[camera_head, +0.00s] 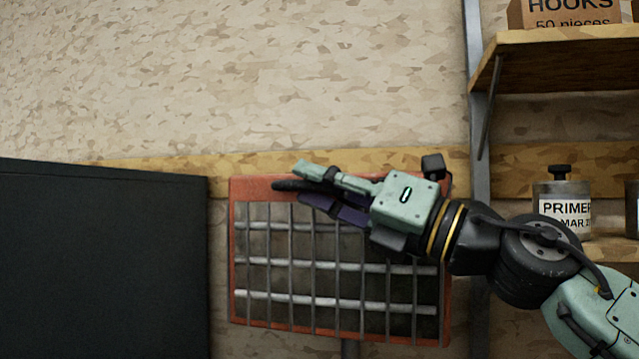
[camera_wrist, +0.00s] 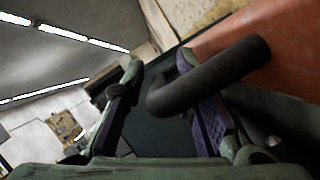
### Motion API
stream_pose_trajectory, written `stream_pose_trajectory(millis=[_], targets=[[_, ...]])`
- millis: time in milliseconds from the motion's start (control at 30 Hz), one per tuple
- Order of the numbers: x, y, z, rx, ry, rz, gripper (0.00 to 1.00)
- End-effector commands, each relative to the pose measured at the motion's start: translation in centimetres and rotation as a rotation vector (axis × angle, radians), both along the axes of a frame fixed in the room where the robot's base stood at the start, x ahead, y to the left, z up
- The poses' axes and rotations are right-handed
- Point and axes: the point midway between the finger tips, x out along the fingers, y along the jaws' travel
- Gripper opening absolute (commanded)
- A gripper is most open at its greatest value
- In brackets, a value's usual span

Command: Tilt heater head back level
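The heater head (camera_head: 340,335) is a red-orange frame with a wire grille over dark panels, in front of the wall in the head view. Its red housing also shows at the upper right of the wrist view (camera_wrist: 285,45). A black bar handle (camera_wrist: 215,72) sticks out from the housing. My gripper (camera_head: 300,182) is at the heater's top edge, reaching left. In the wrist view my gripper (camera_wrist: 158,68) has its purple-padded fingers apart, with the handle's free end between them, nearer the right finger. I cannot tell whether it touches. The head's exact tilt is unclear.
A large dark panel (camera_head: 105,265) stands left of the heater. On the right, a shelf (camera_head: 560,60) holds a hooks box (camera_head: 575,14), and a primer can (camera_head: 563,205) stands below it. A grey post (camera_head: 478,140) runs up beside the shelf. The wall above the heater is clear.

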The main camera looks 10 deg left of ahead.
Motion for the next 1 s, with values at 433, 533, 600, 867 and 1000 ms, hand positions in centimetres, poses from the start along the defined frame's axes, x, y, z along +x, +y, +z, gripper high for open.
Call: stream_pose_trajectory(millis=[433,533,600,867,1000], targets=[[-0.2,-0.7,-0.3,-0.001,0.000,0.001,0.32],[-0.5,-2.2,-0.7,0.002,0.001,-0.001,0.32],[-0.8,-3.6,-1.2,0.003,0.000,-0.002,0.32],[-2.2,-8.5,-3.0,0.002,-0.001,-0.001,0.32],[-2.6,-10.2,-3.6,0.001,0.001,0.000,0.32]])
